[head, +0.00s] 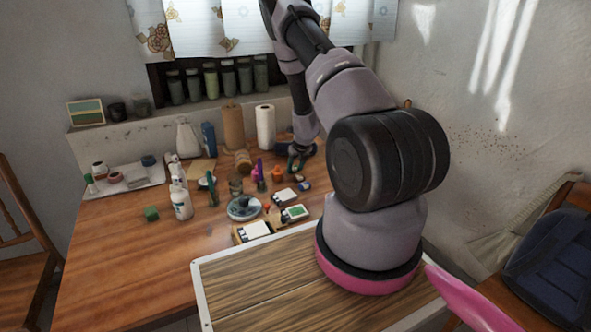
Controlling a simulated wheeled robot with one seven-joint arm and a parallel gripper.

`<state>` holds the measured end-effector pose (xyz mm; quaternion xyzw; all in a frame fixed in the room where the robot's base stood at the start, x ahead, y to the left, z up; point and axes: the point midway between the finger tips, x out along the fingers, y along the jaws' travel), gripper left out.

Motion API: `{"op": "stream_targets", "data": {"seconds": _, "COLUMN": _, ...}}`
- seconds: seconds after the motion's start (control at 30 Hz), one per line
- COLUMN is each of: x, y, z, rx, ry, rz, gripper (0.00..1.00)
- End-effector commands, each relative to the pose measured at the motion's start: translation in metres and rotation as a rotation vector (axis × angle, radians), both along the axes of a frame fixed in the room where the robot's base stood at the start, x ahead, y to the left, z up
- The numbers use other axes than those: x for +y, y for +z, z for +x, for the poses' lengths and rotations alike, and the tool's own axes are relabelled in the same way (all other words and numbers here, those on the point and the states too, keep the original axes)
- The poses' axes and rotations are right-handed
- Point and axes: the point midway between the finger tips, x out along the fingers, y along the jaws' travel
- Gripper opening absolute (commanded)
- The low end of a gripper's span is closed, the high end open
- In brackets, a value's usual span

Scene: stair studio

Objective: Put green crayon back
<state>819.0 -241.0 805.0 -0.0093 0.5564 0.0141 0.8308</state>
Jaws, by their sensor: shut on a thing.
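My gripper (298,160) is at the back right of the wooden table, small and partly shaded below my arm. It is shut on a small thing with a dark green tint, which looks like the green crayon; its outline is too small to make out. A small box with a green and white face (294,213) lies near the table's front edge, left of my arm. A second white-faced box (254,231) lies to its left. I cannot tell which of them holds crayons.
A white bottle (181,204), a green block (151,213), a round grey dish (243,208) and several small jars crowd the table (135,258). Paper rolls (265,126) stand at the back, close to my gripper. The table's front left is clear.

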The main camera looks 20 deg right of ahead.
Motion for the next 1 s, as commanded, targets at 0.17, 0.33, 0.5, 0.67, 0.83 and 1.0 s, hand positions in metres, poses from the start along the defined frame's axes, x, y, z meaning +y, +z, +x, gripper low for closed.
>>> {"op": "stream_targets", "data": {"seconds": 0.17, "x": 0.0, "y": -0.009, "z": 0.001, "rx": -0.002, "ry": 0.001, "rz": -0.001, "gripper": 0.09}}
{"op": "stream_targets", "data": {"seconds": 0.33, "x": 0.0, "y": -0.008, "z": 0.0, "rx": -0.001, "ry": 0.001, "rz": -0.001, "gripper": 0.09}}
{"op": "stream_targets", "data": {"seconds": 0.5, "x": 0.0, "y": -0.011, "z": 0.0, "rx": -0.001, "ry": 0.0, "rz": 0.0, "gripper": 0.73}}
{"op": "stream_targets", "data": {"seconds": 0.67, "x": 0.0, "y": -0.011, "z": 0.0, "rx": -0.001, "ry": 0.0, "rz": 0.0, "gripper": 0.84}}
{"op": "stream_targets", "data": {"seconds": 0.83, "x": 0.0, "y": -0.01, "z": 0.0, "rx": -0.001, "ry": 0.0, "rz": 0.0, "gripper": 0.84}}
{"op": "stream_targets", "data": {"seconds": 1.0, "x": 0.0, "y": 0.002, "z": -0.003, "rx": -0.002, "ry": 0.0, "rz": -0.001, "gripper": 0.84}}
